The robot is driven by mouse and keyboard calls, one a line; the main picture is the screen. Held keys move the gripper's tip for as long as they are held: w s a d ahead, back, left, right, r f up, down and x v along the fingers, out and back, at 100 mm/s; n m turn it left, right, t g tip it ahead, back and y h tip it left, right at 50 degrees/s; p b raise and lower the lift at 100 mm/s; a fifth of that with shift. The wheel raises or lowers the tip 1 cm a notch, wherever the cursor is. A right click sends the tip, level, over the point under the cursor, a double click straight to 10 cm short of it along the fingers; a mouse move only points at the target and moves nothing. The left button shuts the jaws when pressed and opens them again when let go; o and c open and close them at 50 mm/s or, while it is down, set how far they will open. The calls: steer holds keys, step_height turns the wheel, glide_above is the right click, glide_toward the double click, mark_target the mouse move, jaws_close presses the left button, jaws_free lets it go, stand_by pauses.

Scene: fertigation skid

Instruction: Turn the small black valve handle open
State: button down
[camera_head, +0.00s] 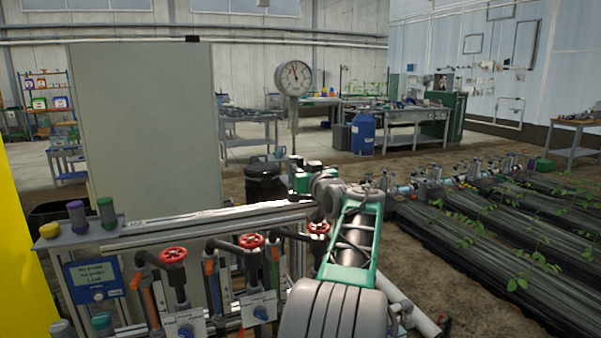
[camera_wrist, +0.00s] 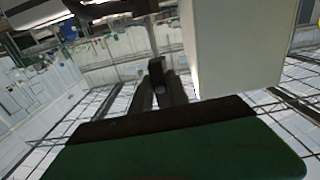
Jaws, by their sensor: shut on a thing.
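In the wrist view, the two dark fingers of my gripper (camera_wrist: 159,82) reach out from its green body and are closed together around a small dark piece at their tips. This piece looks like the small black valve handle (camera_wrist: 156,67), but it is dim and mostly covered, so its angle cannot be told. In the head view, my gripper (camera_head: 300,178) is at the far right end of the skid, beyond the red handwheels. My own wrist and forearm hide much of that spot, and the black handle cannot be made out there.
Three red handwheels (camera_head: 173,255) line the skid front, above label plates with blue knobs. Several capped bottles (camera_head: 106,213) stand at the skid's left end. A gauge (camera_head: 294,78) on a post and a tall grey panel (camera_head: 145,130) rise behind. Planted beds (camera_head: 500,230) lie right.

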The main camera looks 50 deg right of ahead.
steer(key=shift+f, duration=0.15)
steer(key=c, duration=1.4)
jaws_free()
steer(key=shift+o, duration=0.2)
steer(key=v, duration=0.7)
steer(key=shift+s+a, duration=0.15)
steer(key=shift+s, duration=0.25)
